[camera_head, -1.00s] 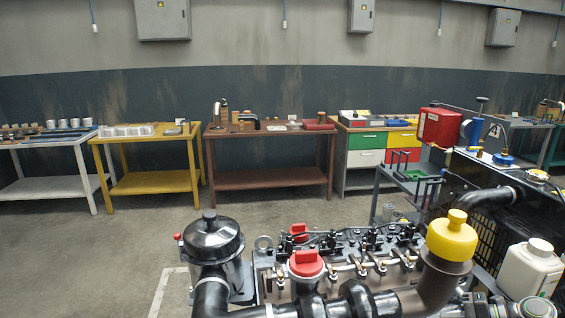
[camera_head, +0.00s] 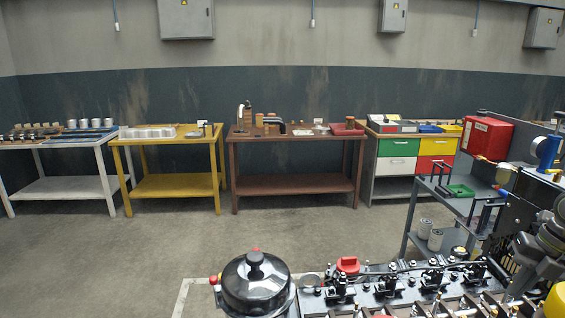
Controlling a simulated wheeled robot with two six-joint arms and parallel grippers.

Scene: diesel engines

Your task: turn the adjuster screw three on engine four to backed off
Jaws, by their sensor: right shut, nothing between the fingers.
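The engine (camera_head: 395,294) fills the bottom right of the head view, cut off by the lower edge. Its open top carries a row of black rocker assemblies (camera_head: 433,277) with small bright screws and brass-coloured tips. I cannot tell which of these is adjuster screw three, nor how far it is turned; no engine number is readable. My right gripper (camera_head: 516,291) comes in from the right edge, dark grey, over the right end of the engine. It is shut and empty. Whether its tips touch anything is unclear. My left gripper is out of view.
A black round canister (camera_head: 255,281) stands at the engine's left end, near a red cap (camera_head: 348,265). A yellow cap (camera_head: 554,302) sits below my right arm. A grey cart (camera_head: 452,205) stands behind right. Benches line the wall; the left floor is clear.

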